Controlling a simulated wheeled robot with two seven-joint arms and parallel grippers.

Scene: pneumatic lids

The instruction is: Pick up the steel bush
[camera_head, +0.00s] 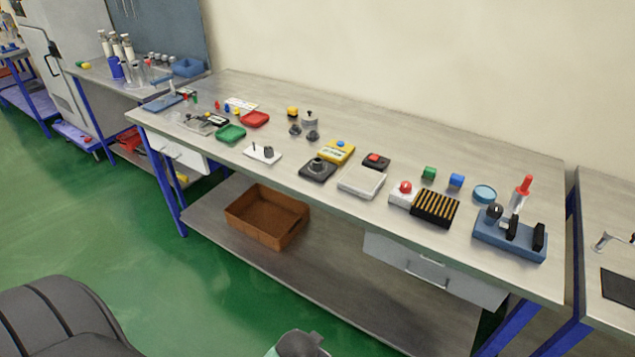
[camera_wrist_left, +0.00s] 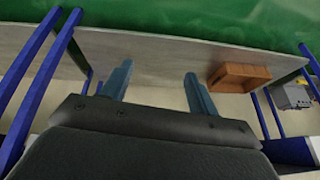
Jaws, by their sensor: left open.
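Small grey metal parts lie on the long grey workbench (camera_head: 400,135) in the head view, and I cannot tell for certain which is the steel bush. A short dark grey cylinder (camera_head: 268,152) stands on a white plate (camera_head: 255,156) near the front edge, beside a thin pin. Two dark grey round parts (camera_head: 295,130) (camera_head: 312,135) sit farther back, near a lighter grey cylinder (camera_head: 310,118). My left gripper (camera_wrist_left: 158,72) is open and empty in the left wrist view, away from these parts. My right gripper is not in view.
A brown crate (camera_head: 264,222) stands on the lower shelf; it also shows in the left wrist view (camera_wrist_left: 238,77). Green (camera_head: 231,134) and red (camera_head: 255,119) trays, a white scale (camera_head: 361,182), a black slotted rack (camera_head: 435,209) and a blue tool holder (camera_head: 508,239) occupy the benchtop.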

